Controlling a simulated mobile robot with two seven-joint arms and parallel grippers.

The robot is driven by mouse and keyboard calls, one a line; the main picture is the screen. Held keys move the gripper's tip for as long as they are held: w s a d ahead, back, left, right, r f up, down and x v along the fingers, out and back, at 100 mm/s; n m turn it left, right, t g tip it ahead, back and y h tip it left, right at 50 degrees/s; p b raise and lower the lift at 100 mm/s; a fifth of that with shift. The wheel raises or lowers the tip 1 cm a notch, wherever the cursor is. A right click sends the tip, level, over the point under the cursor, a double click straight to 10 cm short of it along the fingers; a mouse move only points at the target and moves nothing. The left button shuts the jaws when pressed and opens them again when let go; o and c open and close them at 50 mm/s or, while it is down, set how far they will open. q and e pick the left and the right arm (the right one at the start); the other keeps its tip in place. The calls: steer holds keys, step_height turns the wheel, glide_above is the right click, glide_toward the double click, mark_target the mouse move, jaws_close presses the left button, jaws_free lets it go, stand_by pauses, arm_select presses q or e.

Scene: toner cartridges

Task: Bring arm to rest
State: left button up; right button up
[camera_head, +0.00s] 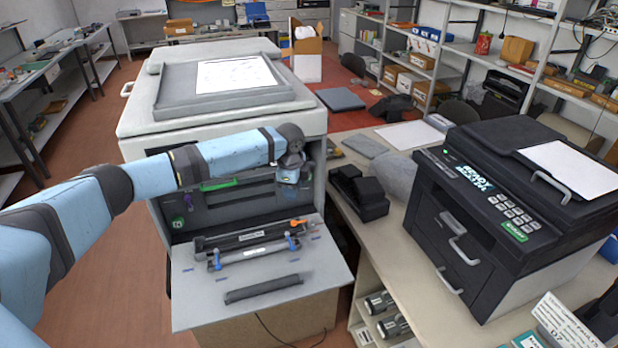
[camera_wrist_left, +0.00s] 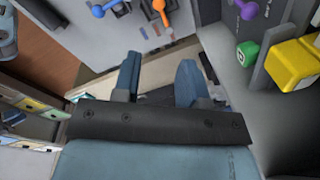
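My left arm (camera_head: 225,157) reaches in from the left across the front of the large copier (camera_head: 150,95). My left gripper (camera_head: 289,174) is at the copier's open front, near its right side, above the fold-down panel (camera_head: 200,312); its fingers are hard to make out there. In the left wrist view the two blue fingers (camera_wrist_left: 160,82) stand apart with nothing held between them. Dark cartridges (camera_head: 245,238) with blue and orange levers lie on the panel, and a loose dark bar (camera_head: 262,289) lies in front of them. My right gripper is not in view.
A black printer (camera_head: 480,215) stands on the table at right, beside a black device (camera_head: 358,192). A green handle (camera_head: 218,184) is inside the copier opening. The wrist view shows a green knob (camera_wrist_left: 247,52) and yellow part (camera_wrist_left: 293,66) close by. Floor at left is clear.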

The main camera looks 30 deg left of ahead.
arm_select(q)
steer(key=s+d+f+n+h, duration=0.1)
steer(key=s+d+f, duration=0.4)
steer(key=s+d, duration=0.5)
steer(key=s+d+f+h, duration=0.1)
steer(key=s+d+f, duration=0.4)
steer(key=s+d, duration=0.55)
steer(key=s+d+r+n+t+h, duration=0.1)
steer(key=s+n, duration=0.2)
steer(key=s, duration=0.2)
steer(key=s+d+r+n+t, duration=0.1)
steer(key=s+d+n, duration=0.1)
steer(key=s, duration=0.3)
steer(key=s+a+r+n+y, duration=0.3)
steer(key=s+a+n, duration=0.45)
steer(key=s, duration=0.35)
steer(key=w+d+f+m+t+h, duration=0.1)
steer(key=w+d+f+t, duration=0.1)
steer(key=f+t, duration=0.2)
steer(key=w+d+f+t+h, duration=0.2)
steer(key=w+d+f+t, duration=0.1)
steer(key=f, duration=0.7)
steer(key=shift+w+d+m+t, duration=0.35)
steer(key=shift+t, duration=0.05)
